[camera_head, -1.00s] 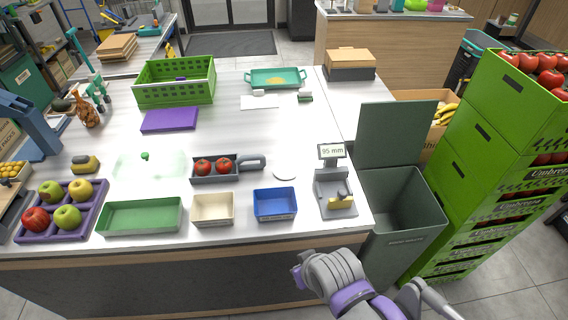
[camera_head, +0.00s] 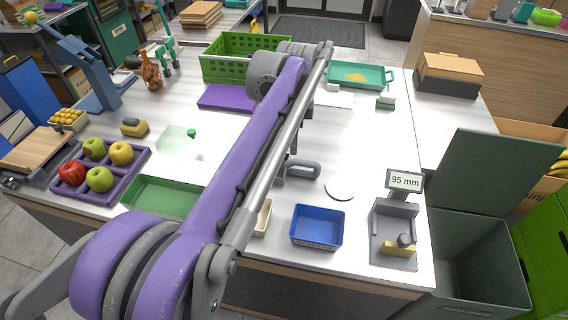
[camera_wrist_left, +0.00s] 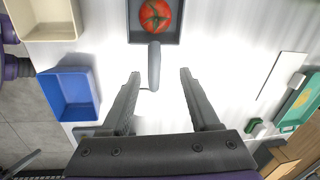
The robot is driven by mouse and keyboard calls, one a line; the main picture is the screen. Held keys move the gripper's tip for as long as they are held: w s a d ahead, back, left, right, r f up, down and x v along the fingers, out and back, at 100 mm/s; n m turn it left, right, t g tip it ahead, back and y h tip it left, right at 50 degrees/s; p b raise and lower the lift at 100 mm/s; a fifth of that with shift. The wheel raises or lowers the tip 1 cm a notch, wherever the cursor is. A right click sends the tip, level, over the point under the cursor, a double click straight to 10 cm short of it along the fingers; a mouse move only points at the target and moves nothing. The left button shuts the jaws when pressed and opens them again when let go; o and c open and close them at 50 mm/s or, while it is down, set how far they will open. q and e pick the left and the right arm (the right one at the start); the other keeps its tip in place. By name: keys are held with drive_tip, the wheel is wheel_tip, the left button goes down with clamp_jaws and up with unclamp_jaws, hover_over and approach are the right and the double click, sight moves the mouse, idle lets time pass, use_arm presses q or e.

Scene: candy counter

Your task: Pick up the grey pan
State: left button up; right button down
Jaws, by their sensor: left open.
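The grey pan (camera_wrist_left: 172,38) is at the top of the left wrist view, with a red tomato (camera_wrist_left: 156,15) in it. Its grey handle (camera_wrist_left: 154,66) points toward my left gripper (camera_wrist_left: 159,72). The gripper is open and empty; the handle's end shows between the two fingers, closer to the left one, and I cannot tell the height gap. My right gripper is not in view.
A blue bin (camera_head: 317,227) and a cream bin (camera_head: 263,217) stand near the counter's front edge. A grey scale (camera_head: 394,232) is to the right. A round white disc (camera_head: 339,188) lies beside the handle. A green crate (camera_head: 222,67) and teal tray (camera_head: 388,76) stand farther back.

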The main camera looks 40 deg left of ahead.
sight(295, 159)
use_arm(q)
drive_tip(key=f, duration=0.4)
drive_tip(key=shift+w+f+b, duration=0.4)
drive_tip(key=shift+f+b, duration=0.25)
drive_tip(key=shift+f, duration=2.6)
clamp_jaws()
